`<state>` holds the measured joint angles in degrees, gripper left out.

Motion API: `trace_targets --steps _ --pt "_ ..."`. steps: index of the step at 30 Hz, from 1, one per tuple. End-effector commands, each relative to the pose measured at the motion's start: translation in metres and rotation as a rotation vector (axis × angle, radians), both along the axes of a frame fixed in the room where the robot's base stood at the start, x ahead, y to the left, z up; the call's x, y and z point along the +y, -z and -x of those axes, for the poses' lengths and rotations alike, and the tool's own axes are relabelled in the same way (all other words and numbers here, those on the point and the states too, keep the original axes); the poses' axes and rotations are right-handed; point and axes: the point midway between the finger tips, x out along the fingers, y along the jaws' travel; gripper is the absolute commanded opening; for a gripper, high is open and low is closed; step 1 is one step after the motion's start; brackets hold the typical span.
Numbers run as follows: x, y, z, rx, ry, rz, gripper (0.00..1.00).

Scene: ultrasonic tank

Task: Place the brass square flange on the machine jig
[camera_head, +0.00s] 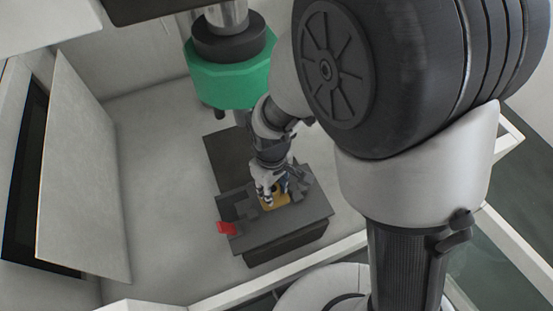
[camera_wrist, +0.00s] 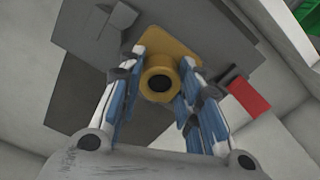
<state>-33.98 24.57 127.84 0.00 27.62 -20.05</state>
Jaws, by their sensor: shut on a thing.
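The brass square flange (camera_wrist: 157,82) has a square plate and a round collar with a dark bore. It sits between the two fingers of my gripper (camera_wrist: 160,85), which is shut on it. In the head view the flange (camera_head: 275,201) shows as a small yellow patch under my gripper (camera_head: 270,195). The machine jig (camera_head: 285,229) is a dark grey block with raised parts on top. It also shows in the wrist view (camera_wrist: 85,30) behind the flange. The flange is over or on the jig's top; I cannot tell whether it touches.
A red part (camera_head: 227,228) sticks out at the jig's left front corner. A green and black tool head (camera_head: 230,75) hangs above and behind the jig. A pale panel (camera_head: 80,170) stands at the left. The light floor left of the jig is clear.

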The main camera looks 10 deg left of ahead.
Motion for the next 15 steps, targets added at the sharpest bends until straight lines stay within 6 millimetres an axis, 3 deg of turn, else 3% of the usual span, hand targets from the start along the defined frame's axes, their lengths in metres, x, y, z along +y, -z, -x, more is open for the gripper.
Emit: trace_targets --steps 8,15 --pt "0.000 0.018 0.000 -0.001 0.000 -0.001 0.00" --pt "0.000 0.051 0.000 0.000 0.000 0.000 0.00"
